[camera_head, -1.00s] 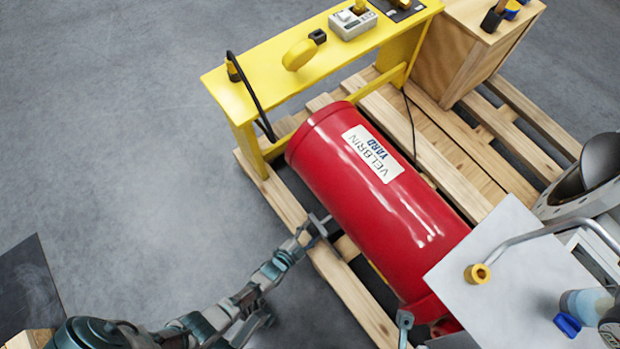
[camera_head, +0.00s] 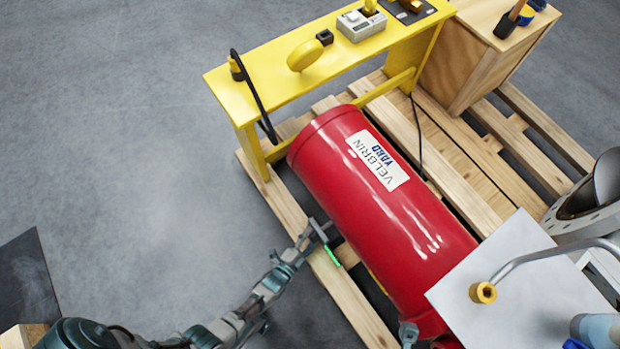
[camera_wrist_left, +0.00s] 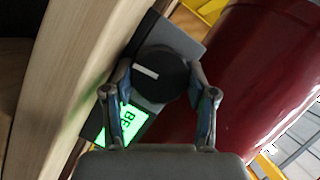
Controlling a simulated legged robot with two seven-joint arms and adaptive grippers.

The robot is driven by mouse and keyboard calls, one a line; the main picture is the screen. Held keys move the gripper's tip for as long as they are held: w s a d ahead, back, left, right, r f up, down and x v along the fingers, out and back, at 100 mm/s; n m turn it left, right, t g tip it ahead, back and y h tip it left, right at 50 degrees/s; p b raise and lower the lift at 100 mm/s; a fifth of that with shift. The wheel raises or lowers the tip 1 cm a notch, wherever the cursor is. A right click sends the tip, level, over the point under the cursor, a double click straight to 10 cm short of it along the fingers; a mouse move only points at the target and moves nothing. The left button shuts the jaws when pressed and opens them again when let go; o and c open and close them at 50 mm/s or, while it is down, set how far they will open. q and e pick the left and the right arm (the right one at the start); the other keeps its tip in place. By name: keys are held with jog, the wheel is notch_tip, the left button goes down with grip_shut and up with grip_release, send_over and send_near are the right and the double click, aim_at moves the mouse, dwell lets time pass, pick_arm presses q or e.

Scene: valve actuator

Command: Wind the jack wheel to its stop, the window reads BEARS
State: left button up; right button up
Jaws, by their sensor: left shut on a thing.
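The jack wheel (camera_wrist_left: 160,75) is a dark round knob with a white mark, on a dark housing beside the red cylinder. My left gripper (camera_wrist_left: 160,88) is shut on it, one finger on each side. The window (camera_wrist_left: 127,122) is lit green; the letters "BE" show and the left finger hides part of the rest. In the head view my left gripper (camera_head: 318,233) is at the cylinder's left side, by the pallet edge, with the green window (camera_head: 332,256) just below it.
The red cylinder (camera_head: 390,225) lies on a wooden pallet (camera_head: 350,300). A yellow frame (camera_head: 265,88) with small devices stands behind it, and a wooden box (camera_head: 470,65) at the upper right. A white panel (camera_head: 530,275) with a bent handle is at the lower right.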

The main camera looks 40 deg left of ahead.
pick_arm(q)
jog(key=shift+s+d+f, duration=0.2)
jog(key=o, duration=1.1)
jog(key=shift+c, duration=0.2)
jog(key=shift+o, duration=0.5)
jog(key=shift+w+a, duration=0.1)
jog(key=shift+r, duration=0.1)
jog(key=v, duration=0.8)
